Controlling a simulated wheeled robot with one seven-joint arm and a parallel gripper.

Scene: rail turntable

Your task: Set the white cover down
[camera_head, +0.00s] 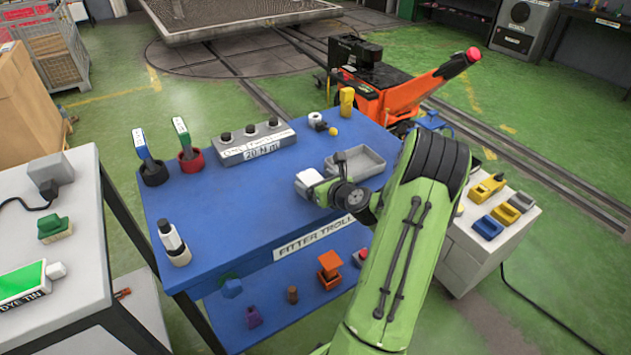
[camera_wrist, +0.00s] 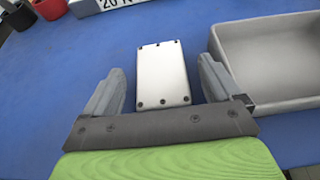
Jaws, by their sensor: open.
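The white cover (camera_wrist: 163,77) is a flat rectangular plate with small dark screws along its edges. It lies on the blue top of the fitter trolley (camera_wrist: 35,110), left of a grey tray. My gripper (camera_wrist: 163,92) is open, with one grey finger on each side of the cover and a visible gap to both. In the head view the cover (camera_head: 309,177) shows at the end of my green arm, partly hidden by my gripper (camera_head: 322,187).
The grey tray (camera_head: 372,172) stands close to the right of the cover. A grey block marked 20 N m (camera_head: 240,153), a red cup (camera_head: 191,165) and a dark cup (camera_head: 153,178) stand farther left. The trolley's middle and front left are mostly clear.

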